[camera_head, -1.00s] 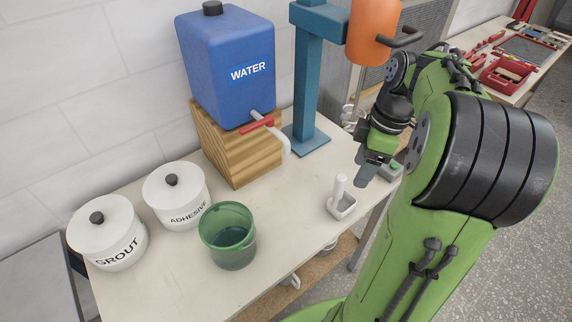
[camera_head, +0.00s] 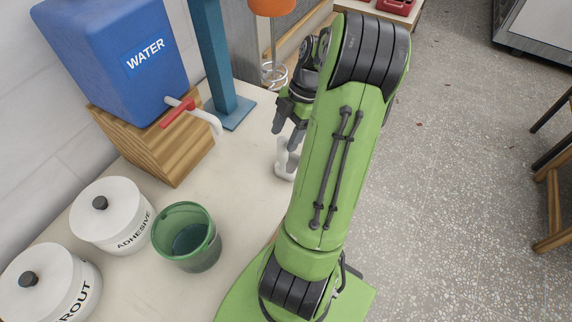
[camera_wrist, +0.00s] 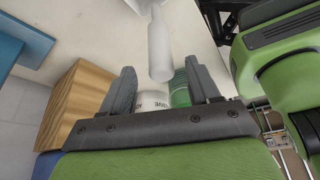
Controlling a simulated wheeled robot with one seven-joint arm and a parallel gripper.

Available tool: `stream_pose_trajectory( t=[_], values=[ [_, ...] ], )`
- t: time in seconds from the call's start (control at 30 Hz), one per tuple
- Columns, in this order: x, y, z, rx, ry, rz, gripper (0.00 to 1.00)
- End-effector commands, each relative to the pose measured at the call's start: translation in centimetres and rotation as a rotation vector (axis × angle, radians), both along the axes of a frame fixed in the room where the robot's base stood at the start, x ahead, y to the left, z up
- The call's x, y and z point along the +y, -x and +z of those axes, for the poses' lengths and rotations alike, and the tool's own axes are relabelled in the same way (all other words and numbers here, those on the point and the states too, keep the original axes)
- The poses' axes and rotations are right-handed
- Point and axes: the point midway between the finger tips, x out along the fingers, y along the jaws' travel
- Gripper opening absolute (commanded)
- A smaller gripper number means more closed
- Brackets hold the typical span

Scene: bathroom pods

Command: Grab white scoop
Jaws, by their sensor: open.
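The white scoop (camera_head: 284,162) stands on the worktop with its handle up, partly hidden behind my arm in the head view. In the wrist view, the scoop's pale handle (camera_wrist: 160,48) points toward my gripper, and its end appears between the fingertips. The scoop's body is cut off at the top of that view. My gripper (camera_head: 287,134) is open and empty, close to the handle. Both dark fingers show spread apart in the wrist view (camera_wrist: 159,66). I cannot tell whether the handle end is inside the jaws or just beyond them.
The green bucket (camera_head: 187,240), the adhesive pot (camera_head: 108,220) and the grout pot (camera_head: 50,290) stand on the worktop (camera_head: 235,170). The blue water tank (camera_head: 110,70) sits on a wooden block (camera_head: 150,150) with a red-handled tap. A blue stand (camera_head: 213,65) rises behind.

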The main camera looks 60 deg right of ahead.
Motion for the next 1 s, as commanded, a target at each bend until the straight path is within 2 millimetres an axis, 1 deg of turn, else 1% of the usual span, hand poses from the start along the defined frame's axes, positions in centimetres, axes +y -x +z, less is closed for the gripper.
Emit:
stream_pose_trajectory(
  t=[0.1, 0.23, 0.3, 0.47, 0.5, 0.67, 0.8, 0.9, 1.0],
  values=[
    [0.9, -0.3, -2.2, 0.001, -0.006, 0.002, 0.61],
    [1.6, -0.6, -4.1, 0.001, -0.004, 0.001, 0.61],
    [1.8, -0.6, -4.5, 0.001, -0.002, 0.001, 0.61],
    [1.8, -0.7, -4.5, 0.001, 0.000, 0.000, 0.61],
    [1.8, -0.7, -4.4, 0.001, 0.000, -0.001, 0.59],
    [1.8, -0.7, -4.4, 0.001, 0.000, -0.001, 0.35],
    [1.8, -0.7, -4.4, 0.001, 0.000, -0.001, 0.14],
    [1.8, -0.7, -4.4, 0.001, 0.000, -0.001, 0.00],
    [1.8, -0.7, -4.4, 0.001, 0.000, -0.001, 0.00]
  ],
)
